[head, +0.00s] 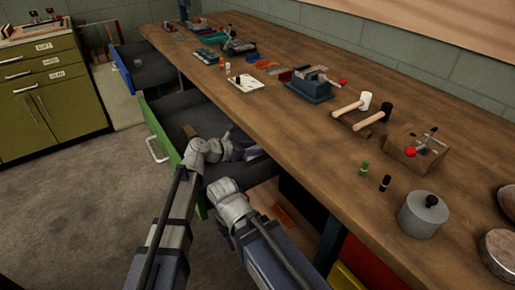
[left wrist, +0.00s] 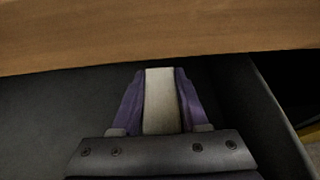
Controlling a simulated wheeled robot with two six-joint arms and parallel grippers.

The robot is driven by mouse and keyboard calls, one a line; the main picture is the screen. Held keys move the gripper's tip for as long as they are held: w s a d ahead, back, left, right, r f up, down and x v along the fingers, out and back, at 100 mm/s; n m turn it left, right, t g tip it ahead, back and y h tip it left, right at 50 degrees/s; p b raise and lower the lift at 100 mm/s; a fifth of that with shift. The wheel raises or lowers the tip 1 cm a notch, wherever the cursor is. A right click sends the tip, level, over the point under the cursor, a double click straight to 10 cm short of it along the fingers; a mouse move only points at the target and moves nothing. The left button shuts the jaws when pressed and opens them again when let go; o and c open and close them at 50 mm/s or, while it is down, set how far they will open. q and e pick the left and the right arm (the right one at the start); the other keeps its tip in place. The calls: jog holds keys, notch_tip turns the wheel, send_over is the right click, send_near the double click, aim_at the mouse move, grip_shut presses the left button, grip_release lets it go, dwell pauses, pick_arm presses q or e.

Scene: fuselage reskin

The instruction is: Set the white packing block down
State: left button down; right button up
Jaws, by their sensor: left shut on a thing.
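The white packing block (left wrist: 160,100) is a pale upright slab between the two purple fingers of my left gripper (left wrist: 160,85) in the left wrist view. The fingers press on it from both sides. In the head view my left gripper (head: 252,153) is low beside the bench's front edge, over the dark open drawer with the green front (head: 160,130). The block cannot be made out there. My right arm is folded at the lower middle, and its fingers are not visible.
The wooden bench top (head: 300,130) overhangs close to the left gripper. It carries two mallets (head: 365,110), a vise-like tool (head: 308,85) and a grey canister (head: 423,214). A blue-fronted drawer (head: 122,68) stands open farther back. The floor at left is clear.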

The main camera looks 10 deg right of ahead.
pick_arm(q)
jog(key=shift+c, duration=2.1)
grip_release()
jog(key=shift+s+f, duration=0.1)
jog(key=shift+s, duration=0.05)
jog(key=shift+r+p, duration=0.4)
jog(key=shift+p, duration=0.05)
jog(key=p+v, duration=0.5)
jog(key=v, duration=0.7)
jog(key=shift+r, duration=0.25)
